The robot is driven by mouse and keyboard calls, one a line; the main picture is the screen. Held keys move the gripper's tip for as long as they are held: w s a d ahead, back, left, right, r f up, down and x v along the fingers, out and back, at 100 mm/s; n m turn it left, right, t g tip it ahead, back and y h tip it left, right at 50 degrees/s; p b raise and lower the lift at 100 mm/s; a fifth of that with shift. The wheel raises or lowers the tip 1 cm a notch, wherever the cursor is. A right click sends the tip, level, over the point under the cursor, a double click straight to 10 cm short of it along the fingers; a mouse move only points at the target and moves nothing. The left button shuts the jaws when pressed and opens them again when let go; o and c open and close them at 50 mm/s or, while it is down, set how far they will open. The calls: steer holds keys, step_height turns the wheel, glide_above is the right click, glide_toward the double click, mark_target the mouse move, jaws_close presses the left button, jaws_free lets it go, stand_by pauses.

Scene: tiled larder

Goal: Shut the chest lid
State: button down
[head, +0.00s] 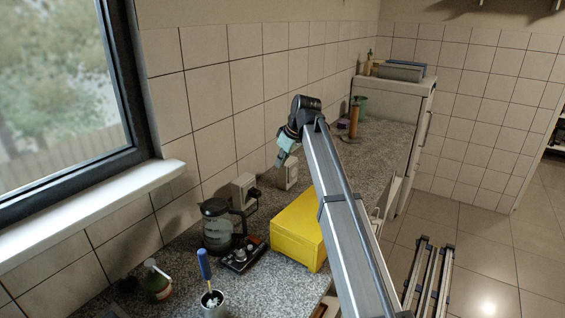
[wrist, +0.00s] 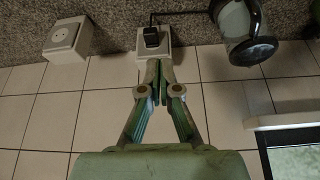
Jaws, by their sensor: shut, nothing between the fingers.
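The yellow chest (head: 296,226) stands on the granite counter in the head view. Its lid looks down on the box, with a flat top face. My arm crosses in front of its right side, so the right part is hidden and I cannot tell if a gap remains there. My gripper (head: 281,159) is in the air above and behind the chest, near the tiled wall, apart from the chest. In the wrist view my gripper (wrist: 156,68) has its fingertips together with nothing between them. The chest does not show in the wrist view.
A glass coffee pot (head: 218,226), a small black device (head: 241,256), a white cup with a blue-handled brush (head: 212,299) and a green bottle (head: 157,281) stand left of the chest. Wall sockets (head: 243,188) are behind it. A wooden mill (head: 354,117) stands farther back.

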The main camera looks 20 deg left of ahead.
step_height(320, 180, up, 4)
steer(key=p, duration=0.2)
steer(key=s+d+f+b, duration=0.1)
steer(key=s+d+b, duration=0.2)
steer(key=d, duration=0.5)
steer(key=shift+d+f+b, duration=0.2)
steer(key=shift+d+b, duration=0.15)
